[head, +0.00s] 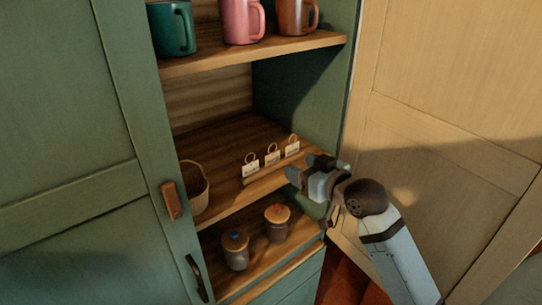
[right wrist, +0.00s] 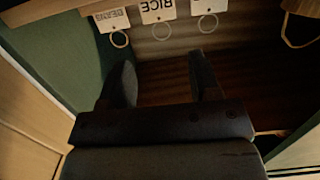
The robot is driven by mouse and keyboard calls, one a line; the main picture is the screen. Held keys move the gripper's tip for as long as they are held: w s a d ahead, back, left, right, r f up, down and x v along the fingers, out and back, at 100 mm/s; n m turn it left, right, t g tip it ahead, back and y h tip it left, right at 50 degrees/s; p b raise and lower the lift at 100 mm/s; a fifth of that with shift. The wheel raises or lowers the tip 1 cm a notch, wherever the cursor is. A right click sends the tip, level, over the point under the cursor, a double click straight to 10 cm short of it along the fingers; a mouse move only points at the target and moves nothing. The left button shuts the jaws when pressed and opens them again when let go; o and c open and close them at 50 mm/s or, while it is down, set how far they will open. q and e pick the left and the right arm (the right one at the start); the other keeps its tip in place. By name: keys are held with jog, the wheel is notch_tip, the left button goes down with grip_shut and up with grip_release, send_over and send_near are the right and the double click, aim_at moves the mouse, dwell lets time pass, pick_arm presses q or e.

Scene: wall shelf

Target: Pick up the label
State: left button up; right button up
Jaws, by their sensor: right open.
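Three white labels with ring loops stand in a row on a wooden strip on the middle shelf: a left one (head: 250,169), a middle one (head: 272,158) and a right one (head: 292,149). In the right wrist view they appear upside down: one reads BEANS (right wrist: 111,20), one RICE (right wrist: 157,11), and the third (right wrist: 208,6) is cut off by the top edge. My right gripper (head: 300,167) is open and empty, just right of and in front of the row. Its fingers (right wrist: 161,62) point toward the labels without touching them. My left gripper is out of view.
A wicker basket (head: 194,188) stands at the left of the middle shelf (head: 235,203). Mugs, including a pink one (head: 242,21), stand on the shelf above. Two lidded jars (head: 235,250) (head: 277,222) sit below. An open door (head: 430,110) is at right.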

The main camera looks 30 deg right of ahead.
aim_at(273, 154)
jog(key=w, duration=0.3)
jog(key=w+p, duration=0.1)
jog(key=w, duration=0.1)
jog(key=shift+w+a+f, duration=0.25)
jog(key=shift+w+f, duration=0.1)
jog(key=shift+f, duration=0.05)
jog(key=shift+w+p, duration=0.3)
jog(key=shift+w, duration=0.25)
jog(key=w, duration=0.1)
jog(key=w+p, duration=0.1)
jog(key=w, duration=0.1)
jog(key=shift+w+a+f, duration=0.15)
jog(key=shift+w+f, duration=0.15)
jog(key=shift+f, duration=0.1)
jog(key=shift+w+f, duration=0.15)
jog(key=shift+w, duration=0.15)
jog(key=c, duration=0.4)
jog(key=shift+c, duration=0.8)
